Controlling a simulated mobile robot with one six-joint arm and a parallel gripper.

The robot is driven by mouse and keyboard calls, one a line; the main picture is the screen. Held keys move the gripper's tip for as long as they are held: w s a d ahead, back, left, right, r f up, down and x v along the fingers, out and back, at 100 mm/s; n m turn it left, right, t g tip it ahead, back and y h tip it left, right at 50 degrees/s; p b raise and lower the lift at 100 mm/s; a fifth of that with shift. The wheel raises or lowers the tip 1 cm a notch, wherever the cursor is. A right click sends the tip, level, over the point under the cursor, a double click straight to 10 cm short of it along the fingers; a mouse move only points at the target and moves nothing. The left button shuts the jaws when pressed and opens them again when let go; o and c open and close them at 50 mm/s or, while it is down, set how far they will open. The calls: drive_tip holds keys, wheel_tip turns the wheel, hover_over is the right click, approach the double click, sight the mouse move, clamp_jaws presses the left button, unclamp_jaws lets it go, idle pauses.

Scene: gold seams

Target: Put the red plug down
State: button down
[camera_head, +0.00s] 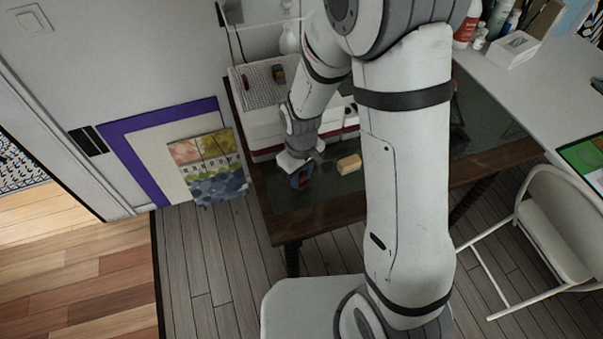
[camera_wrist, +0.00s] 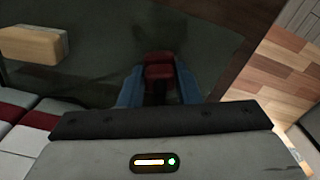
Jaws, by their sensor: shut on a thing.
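My gripper (camera_wrist: 158,82) has blue fingers and points down at the dark table (camera_head: 300,222) in the wrist view. It is shut on the red plug (camera_wrist: 158,70), which sits between the fingertips over the dark tabletop. In the head view my gripper (camera_head: 301,178) is close to the tabletop near its front left part. The plug is small and hard to make out there. I cannot tell whether the plug touches the table.
A tan block (camera_head: 349,164) lies on the table to the right of my gripper; it also shows in the wrist view (camera_wrist: 30,45). White boxes with a red stripe (camera_head: 266,143) stand behind. The table's wooden edge (camera_head: 328,212) is near. A white chair (camera_head: 555,235) stands at right.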

sight(302, 175)
drive_tip(key=shift+f+b, duration=0.4)
drive_tip(key=shift+f, duration=0.15)
drive_tip(key=c, duration=1.1)
unclamp_jaws()
drive_tip(key=shift+o, duration=0.2)
drive_tip(key=shift+r, duration=0.1)
wheel_tip(302, 175, up, 13)
drive_tip(key=p, duration=0.2)
drive_tip(key=s+d+r+m+t, duration=0.2)
drive_tip(key=s+d+r+m, duration=0.5)
drive_tip(key=s+d+r, duration=0.3)
drive_tip(key=s+d, duration=0.2)
drive_tip(key=shift+s+d+m+t, duration=0.15)
drive_tip(key=shift+d+m+t, duration=0.15)
drive_tip(key=shift+r, duration=0.1)
